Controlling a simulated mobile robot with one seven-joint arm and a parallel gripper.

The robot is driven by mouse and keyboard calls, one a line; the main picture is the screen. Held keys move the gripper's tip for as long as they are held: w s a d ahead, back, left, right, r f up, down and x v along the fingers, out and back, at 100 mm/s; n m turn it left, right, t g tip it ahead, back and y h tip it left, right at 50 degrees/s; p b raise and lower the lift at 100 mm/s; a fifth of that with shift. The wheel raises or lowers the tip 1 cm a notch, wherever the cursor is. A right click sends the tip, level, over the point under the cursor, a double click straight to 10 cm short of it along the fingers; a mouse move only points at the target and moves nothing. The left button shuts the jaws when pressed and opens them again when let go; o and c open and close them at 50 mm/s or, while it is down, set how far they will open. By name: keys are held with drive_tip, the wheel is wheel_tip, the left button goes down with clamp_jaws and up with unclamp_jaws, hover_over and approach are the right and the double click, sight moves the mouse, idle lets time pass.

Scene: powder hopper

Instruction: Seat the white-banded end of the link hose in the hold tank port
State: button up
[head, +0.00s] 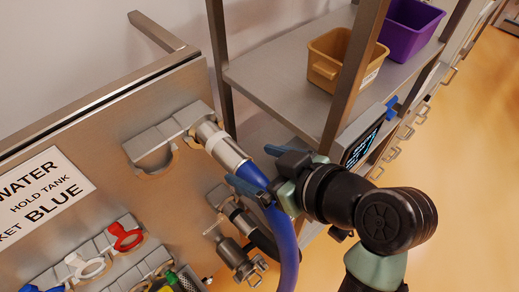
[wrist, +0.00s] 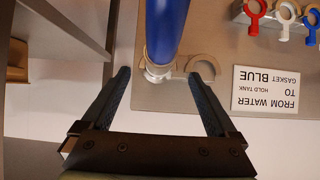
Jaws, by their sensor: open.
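The blue link hose (head: 284,235) hangs down from a silver end fitting (head: 224,150) at a grey holder on the steel panel. My gripper (head: 262,165) is open at the hose just below the fitting. In the wrist view, my gripper's fingertips (wrist: 159,77) stand apart on either side of the hose line. I cannot identify the hold tank port for certain.
A label (head: 42,192) on the panel reads water, hold tank, gasket blue. Red (head: 126,237) and white (head: 84,266) rings hang below. Other metal fittings (head: 238,258) sit beneath the hose. A shelf with tan (head: 325,66) and purple (head: 407,32) bins and an upright post stands behind my arm.

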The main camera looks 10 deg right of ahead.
sight(231, 156)
drive_tip(key=b+x, duration=0.4)
drive_tip(key=x, duration=0.5)
clamp_jaws()
idle(0.4)
